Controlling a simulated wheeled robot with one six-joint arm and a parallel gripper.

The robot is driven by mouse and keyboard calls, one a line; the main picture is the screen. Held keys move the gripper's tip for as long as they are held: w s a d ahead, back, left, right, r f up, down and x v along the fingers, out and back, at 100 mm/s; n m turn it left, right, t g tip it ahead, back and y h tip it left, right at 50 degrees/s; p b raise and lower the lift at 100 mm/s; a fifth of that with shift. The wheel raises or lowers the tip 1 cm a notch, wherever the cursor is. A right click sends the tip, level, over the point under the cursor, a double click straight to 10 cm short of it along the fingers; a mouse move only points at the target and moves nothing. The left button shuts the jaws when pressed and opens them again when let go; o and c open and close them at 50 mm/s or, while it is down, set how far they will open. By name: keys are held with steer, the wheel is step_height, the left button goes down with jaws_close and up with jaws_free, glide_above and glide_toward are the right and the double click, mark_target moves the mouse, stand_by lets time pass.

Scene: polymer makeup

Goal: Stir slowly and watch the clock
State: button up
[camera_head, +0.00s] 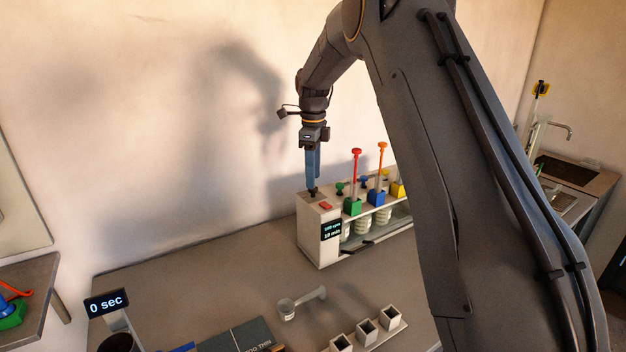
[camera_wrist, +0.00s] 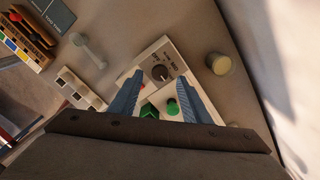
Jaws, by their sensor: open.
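A white stirring machine (camera_head: 309,238) stands at the back of the table. Its dark panel (camera_head: 331,230) shows small text that looks like "100 rpm" and "10 min". A dark knob (camera_head: 313,191) sits on its top left, and a red button (camera_head: 325,206) lies in front of it. My gripper (camera_head: 313,180) points down just above the knob. In the wrist view, the open fingers (camera_wrist: 160,76) lie either side of the knob (camera_wrist: 161,73); I cannot tell whether they touch it. The clock (camera_head: 106,302) at lower left reads "0 sec".
Green (camera_head: 352,206), blue (camera_head: 376,198) and yellow (camera_head: 397,189) holders line the machine's top, with red and orange stirrers upright. A pale scoop-like tool (camera_head: 302,302) and a rack of square cups (camera_head: 366,331) lie in front. The table left of the machine is clear.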

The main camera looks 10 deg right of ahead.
mark_target(313, 192)
steer(key=shift+f+p, duration=0.4)
steer(key=shift+f, duration=1.15)
steer(key=c, duration=1)
steer(key=shift+c, duration=0.2)
